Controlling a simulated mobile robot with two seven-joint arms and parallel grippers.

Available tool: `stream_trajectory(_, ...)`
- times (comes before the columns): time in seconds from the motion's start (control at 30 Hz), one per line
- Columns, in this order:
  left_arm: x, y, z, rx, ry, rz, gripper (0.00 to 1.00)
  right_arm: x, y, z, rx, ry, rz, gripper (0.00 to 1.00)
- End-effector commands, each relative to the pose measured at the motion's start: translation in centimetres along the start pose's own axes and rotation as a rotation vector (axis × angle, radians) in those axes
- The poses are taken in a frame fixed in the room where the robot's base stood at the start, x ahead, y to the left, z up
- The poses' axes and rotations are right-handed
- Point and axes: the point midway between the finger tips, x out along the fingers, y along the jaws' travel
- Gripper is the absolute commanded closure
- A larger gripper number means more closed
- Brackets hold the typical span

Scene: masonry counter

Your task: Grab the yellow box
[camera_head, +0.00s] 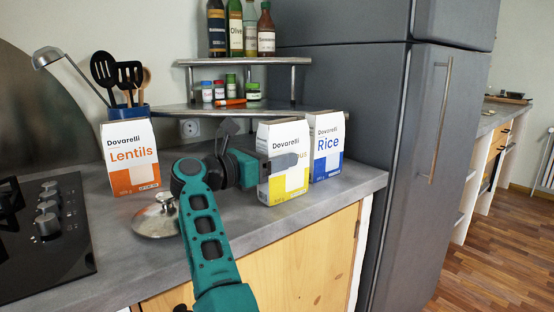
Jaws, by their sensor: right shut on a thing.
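The yellow box (286,186), white above and yellow below, stands upright near the front edge of the counter. The other finger is hidden behind the box. My left gripper is not in the picture.
A blue Rice box (327,150) stands close at the right. An orange Lentils box (132,168) and a metal lid (155,220) are at the left, beside the cooktop (42,237). A shelf (240,108) with jars and bottles stands behind. A grey fridge (400,130) bounds the right.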

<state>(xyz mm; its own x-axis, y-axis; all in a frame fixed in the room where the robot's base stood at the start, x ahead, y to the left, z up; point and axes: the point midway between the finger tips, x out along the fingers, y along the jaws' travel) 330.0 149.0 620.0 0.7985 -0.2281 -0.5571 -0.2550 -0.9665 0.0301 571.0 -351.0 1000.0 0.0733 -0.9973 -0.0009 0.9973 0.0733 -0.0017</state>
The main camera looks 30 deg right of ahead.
Motion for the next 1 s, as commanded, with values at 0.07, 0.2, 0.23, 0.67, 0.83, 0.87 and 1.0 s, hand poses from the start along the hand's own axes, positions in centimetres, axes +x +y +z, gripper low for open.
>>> stream_trajectory(0.07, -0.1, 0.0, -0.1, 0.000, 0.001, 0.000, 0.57, 0.0, 0.0, 0.7, 0.005, -0.005, 0.000, 1.00)
stream_trajectory(0.2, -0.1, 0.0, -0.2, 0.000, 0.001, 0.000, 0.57, 0.0, 0.0, 1.4, 0.005, -0.005, 0.001, 1.00)
stream_trajectory(0.23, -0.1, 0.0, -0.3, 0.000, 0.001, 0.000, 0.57, 0.0, 0.0, 1.6, 0.005, -0.005, 0.001, 1.00)
stream_trajectory(0.67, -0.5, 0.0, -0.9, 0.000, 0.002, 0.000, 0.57, 0.0, 0.0, 5.8, 0.006, -0.005, 0.000, 1.00)
stream_trajectory(0.83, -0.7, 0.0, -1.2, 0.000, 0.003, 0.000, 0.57, 0.0, 0.0, 7.7, 0.006, -0.005, 0.000, 1.00)
stream_trajectory(0.87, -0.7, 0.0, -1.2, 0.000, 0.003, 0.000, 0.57, 0.0, 0.0, 8.1, 0.007, -0.006, 0.000, 1.00)
stream_trajectory(1.0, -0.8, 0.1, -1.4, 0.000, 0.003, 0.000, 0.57, 0.0, 0.0, 9.6, 0.006, -0.005, 0.000, 1.00)
